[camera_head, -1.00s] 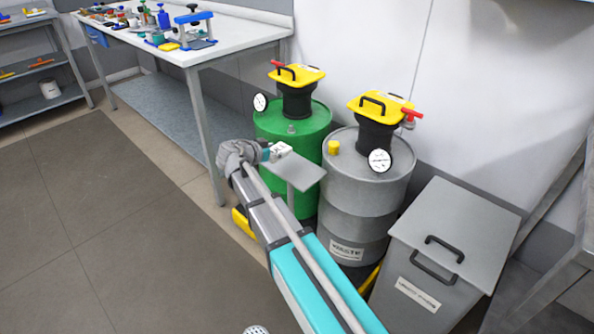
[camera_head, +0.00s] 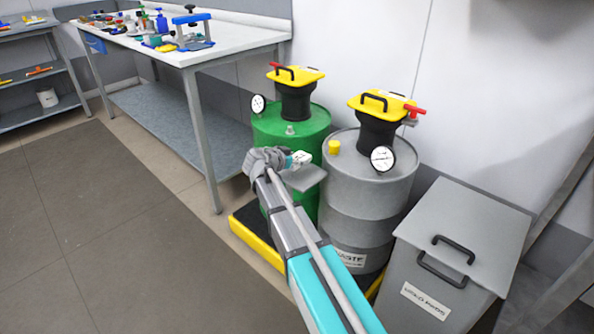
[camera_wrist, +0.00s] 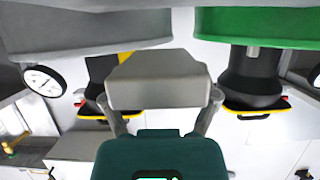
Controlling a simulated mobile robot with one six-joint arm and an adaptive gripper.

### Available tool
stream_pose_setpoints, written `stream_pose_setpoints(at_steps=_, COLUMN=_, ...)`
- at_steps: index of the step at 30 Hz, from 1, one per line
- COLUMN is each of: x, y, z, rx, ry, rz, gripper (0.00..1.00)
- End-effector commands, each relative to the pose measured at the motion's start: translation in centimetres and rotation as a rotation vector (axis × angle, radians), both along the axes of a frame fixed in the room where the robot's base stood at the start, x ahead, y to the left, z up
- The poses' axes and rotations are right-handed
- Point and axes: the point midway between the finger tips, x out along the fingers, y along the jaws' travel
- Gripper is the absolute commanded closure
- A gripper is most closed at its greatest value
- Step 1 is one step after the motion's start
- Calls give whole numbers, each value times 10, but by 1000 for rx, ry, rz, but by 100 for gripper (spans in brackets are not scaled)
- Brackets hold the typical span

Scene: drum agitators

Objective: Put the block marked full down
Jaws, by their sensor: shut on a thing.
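My gripper (camera_head: 298,159) is at the end of my arm, in front of the green drum (camera_head: 272,130). In the wrist view, its two fingers (camera_wrist: 160,105) are shut on the sides of a plain grey block (camera_wrist: 155,80). No marking shows on the faces in view.
A grey waste drum (camera_head: 365,210) with a dial gauge (camera_head: 382,159) and yellow lid stands right of the green drum. A grey lidded bin (camera_head: 440,260) is at front right. A yellow-edged platform (camera_head: 255,245) is under the drums. A cluttered workbench (camera_head: 245,42) stands behind left.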

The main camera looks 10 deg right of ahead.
Motion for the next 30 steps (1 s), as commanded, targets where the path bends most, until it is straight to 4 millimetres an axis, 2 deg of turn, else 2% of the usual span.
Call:
stream_pose_setpoints(at_steps=10, x=1, y=-1, z=-3, rx=0, ry=0, rz=0, gripper=70)
stream_pose_setpoints(at_steps=15, x=3, y=-9, z=-14, rx=0, ry=0, rz=-2, gripper=70)
stream_pose_setpoints(at_steps=24, x=3, y=-8, z=-37, rx=0, ry=-2, rz=1, gripper=70)
stream_pose_setpoints(at_steps=30, x=3, y=-7, z=-40, rx=0, ry=-2, rz=1, gripper=70)
